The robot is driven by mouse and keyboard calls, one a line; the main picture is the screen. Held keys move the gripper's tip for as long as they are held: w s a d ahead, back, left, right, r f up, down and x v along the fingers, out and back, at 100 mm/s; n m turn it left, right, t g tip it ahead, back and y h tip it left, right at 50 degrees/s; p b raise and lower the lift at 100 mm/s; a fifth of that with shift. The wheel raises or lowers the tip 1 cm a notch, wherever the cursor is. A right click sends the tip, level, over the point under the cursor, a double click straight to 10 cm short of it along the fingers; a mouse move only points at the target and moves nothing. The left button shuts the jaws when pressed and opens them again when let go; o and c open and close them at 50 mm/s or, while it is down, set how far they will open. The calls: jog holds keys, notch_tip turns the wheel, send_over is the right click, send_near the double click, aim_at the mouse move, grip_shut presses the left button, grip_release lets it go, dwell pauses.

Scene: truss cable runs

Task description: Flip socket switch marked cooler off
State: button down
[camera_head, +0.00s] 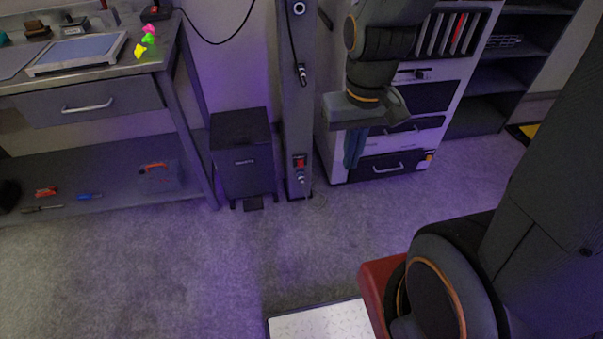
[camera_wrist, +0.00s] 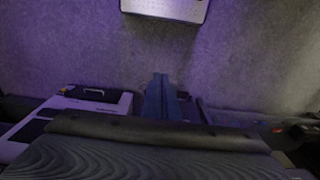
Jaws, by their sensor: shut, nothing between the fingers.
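A small socket plate with a red switch (camera_head: 300,162) sits low on the grey upright post (camera_head: 297,110) in the head view. Its marking is too small to read, and I cannot tell the switch's position. My gripper (camera_head: 351,162) points down to the right of the post, in front of the white cabinet. In the picture it is apart from the switch, at about the same height. Its blue-grey fingers are shut and empty. They also show in the wrist view, where my gripper (camera_wrist: 160,79) points toward the floor.
A black bin-like box (camera_head: 241,152) stands left of the post. Further left is a workbench (camera_head: 85,105) with a lower shelf. The white cabinet (camera_head: 375,160) stands behind my gripper. A cable plug (camera_head: 302,73) hangs along the post. Carpet in front is mostly clear.

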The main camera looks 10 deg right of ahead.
aim_at(300, 163)
jog(key=w+f+t+b, duration=0.4)
jog(key=w+f+b, duration=0.75)
jog(key=f, duration=0.55)
jog(key=w+f+t+b, duration=0.4)
jog(key=w+f+b, duration=0.5)
jog(key=w+f, duration=0.7)
jog(key=w+f+t+b, duration=0.3)
jog(key=f+b, duration=0.5)
jog(key=f, duration=0.3)
jog(key=w+f+t+b, duration=0.2)
jog(key=f+t+b, duration=0.2)
jog(key=f+b, duration=0.4)
notch_tip(300, 163, down, 4)
jog(key=shift+w+a+r+b, duration=0.15)
jog(key=shift+w+r+b, duration=0.15)
jog(key=shift+w, duration=0.1)
jog(key=b+x, duration=0.6)
jog(key=x, duration=0.8)
